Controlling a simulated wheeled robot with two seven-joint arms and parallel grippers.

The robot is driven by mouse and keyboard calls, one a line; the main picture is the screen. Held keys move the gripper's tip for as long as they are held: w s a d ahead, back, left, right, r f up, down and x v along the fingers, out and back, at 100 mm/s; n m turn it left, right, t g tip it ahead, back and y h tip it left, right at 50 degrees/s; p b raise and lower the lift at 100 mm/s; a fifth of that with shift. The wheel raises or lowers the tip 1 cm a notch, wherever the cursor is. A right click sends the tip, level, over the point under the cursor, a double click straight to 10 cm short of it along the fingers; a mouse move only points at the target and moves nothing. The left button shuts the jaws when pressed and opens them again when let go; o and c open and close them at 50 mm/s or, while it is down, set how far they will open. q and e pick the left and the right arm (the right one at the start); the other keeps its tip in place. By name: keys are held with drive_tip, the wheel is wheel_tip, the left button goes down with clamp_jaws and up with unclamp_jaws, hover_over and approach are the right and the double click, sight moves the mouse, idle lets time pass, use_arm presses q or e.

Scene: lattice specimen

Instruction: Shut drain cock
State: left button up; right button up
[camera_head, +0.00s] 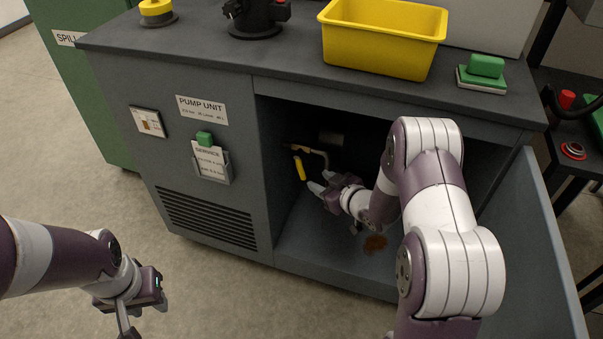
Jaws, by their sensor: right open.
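The drain cock (305,149) sits on a pipe inside the open cabinet of the pump unit, near its left inner wall. Its yellow lever handle (300,169) hangs down, slightly tilted. My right gripper (314,194) reaches into the cabinet and is open, with its fingertips just below and right of the yellow handle. I cannot tell whether a fingertip touches it. My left gripper (141,322) is outside, at the lower left over the floor, with its fingers apart and nothing between them.
A brown stain (375,243) lies on the cabinet floor. The cabinet door (548,240) stands open at right. On the counter (300,62) are a yellow bin (385,45), a green-handled block (483,72) and a dark fitting (257,15). The floor before the cabinet is clear.

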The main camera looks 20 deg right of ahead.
sight(303, 173)
drive_tip(key=b+x, duration=0.3)
drive_tip(key=x, duration=0.6)
drive_tip(key=shift+w+a+f+b, duration=0.15)
drive_tip(key=shift+w+f+b, duration=0.05)
drive_tip(key=shift+f+b, duration=0.1)
drive_tip(key=shift+w+a, duration=0.1)
drive_tip(key=shift+w, duration=0.3)
clamp_jaws()
